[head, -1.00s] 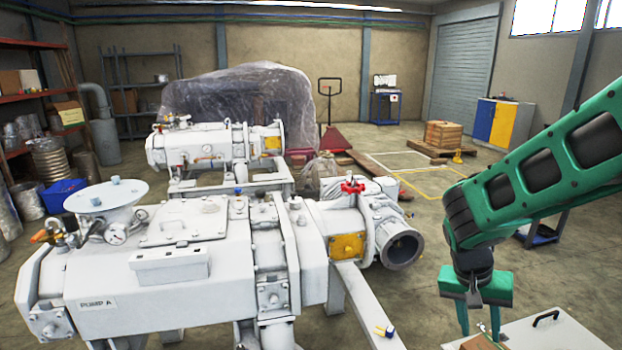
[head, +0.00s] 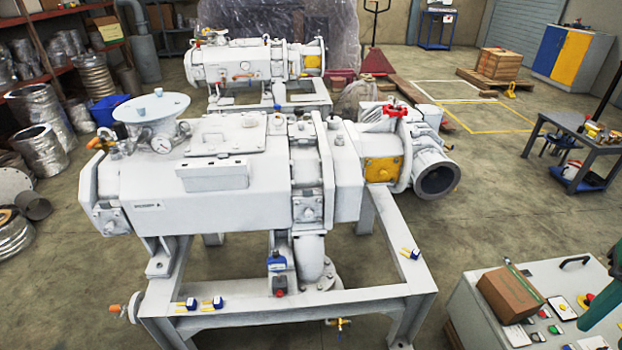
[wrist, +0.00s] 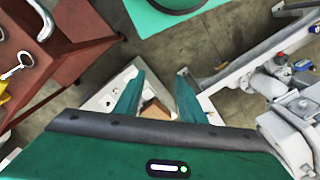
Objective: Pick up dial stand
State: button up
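My gripper (wrist: 161,78) is open in the wrist view, its two green fingers spread apart with nothing between them. Past the fingers, below, are a pale surface and part of a brown box (wrist: 155,109). In the head view only green parts of my arm show at the right edge; the fingertips are out of that view. I cannot pick out a dial stand with certainty in either view. Small brass-coloured items (head: 594,130) stand on a grey cart at the right of the head view, too small to identify.
A control cabinet (head: 480,318) with a brown box (head: 510,294) and buttons stands front right. The white pump (head: 230,190) on its frame fills the middle. The grey cart (head: 570,122) stands behind the cabinet, with bare floor between. The wrist view shows a red-brown surface (wrist: 85,20) with tools.

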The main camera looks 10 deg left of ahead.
aim_at(279, 282)
jog(key=u, duration=1.25)
jog(key=k, duration=0.65)
jog(key=z, duration=0.2)
jog(key=i, duration=0.5)
